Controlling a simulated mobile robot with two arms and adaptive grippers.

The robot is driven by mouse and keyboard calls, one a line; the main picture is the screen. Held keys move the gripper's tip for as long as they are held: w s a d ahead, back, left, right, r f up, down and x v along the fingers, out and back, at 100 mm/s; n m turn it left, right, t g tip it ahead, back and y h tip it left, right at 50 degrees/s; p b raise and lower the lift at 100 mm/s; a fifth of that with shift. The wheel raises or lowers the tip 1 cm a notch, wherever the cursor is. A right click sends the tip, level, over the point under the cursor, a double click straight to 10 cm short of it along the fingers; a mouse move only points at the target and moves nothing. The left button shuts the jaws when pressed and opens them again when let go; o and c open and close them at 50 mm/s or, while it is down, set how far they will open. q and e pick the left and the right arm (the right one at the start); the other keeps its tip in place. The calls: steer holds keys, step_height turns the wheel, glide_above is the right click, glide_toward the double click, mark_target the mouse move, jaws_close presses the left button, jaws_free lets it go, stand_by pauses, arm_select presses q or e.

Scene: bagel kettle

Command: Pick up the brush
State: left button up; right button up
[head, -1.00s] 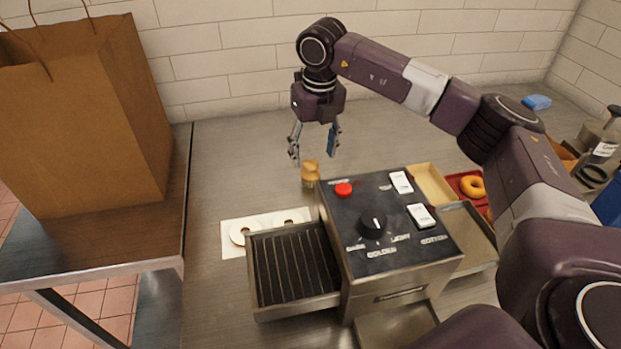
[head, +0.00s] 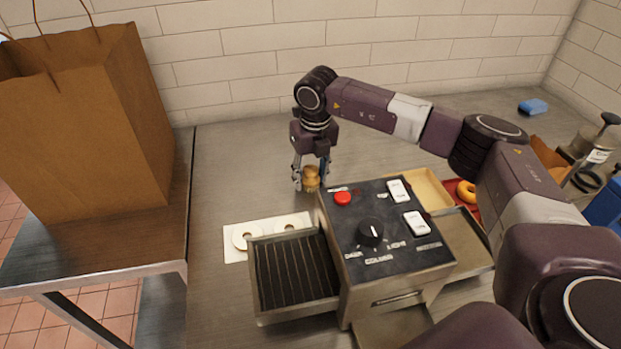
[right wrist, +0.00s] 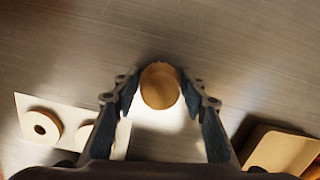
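The brush (head: 311,174) is a small, tan, wood-coloured piece standing on the metal counter just behind the toaster's left rear corner. In the right wrist view I see its round top (right wrist: 160,86) from above. My right gripper (head: 311,183) points straight down over it, one finger on each side. In the right wrist view the fingers are apart, with a narrow gap to the brush on both sides. Its lower part is partly hidden by the fingers in the head view. My left gripper is not in view.
The toaster (head: 385,268), with a knob and red button, stands close in front. Two bagel halves lie on a white board (head: 234,255) to the left. A tan tray (head: 430,190) and a red tray with a bagel (head: 467,191) sit right. A paper bag (head: 90,130) stands far left.

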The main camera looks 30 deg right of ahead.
mark_target(310, 169)
steer(key=c, duration=0.7)
steer(key=shift+o, duration=0.2)
steer(key=shift+r, duration=0.1)
step_height(310, 169, up, 20)
steer(key=b, duration=0.3)
steer(key=o, duration=0.6)
steer(key=c, duration=0.5)
steer(key=shift+o, duration=0.2)
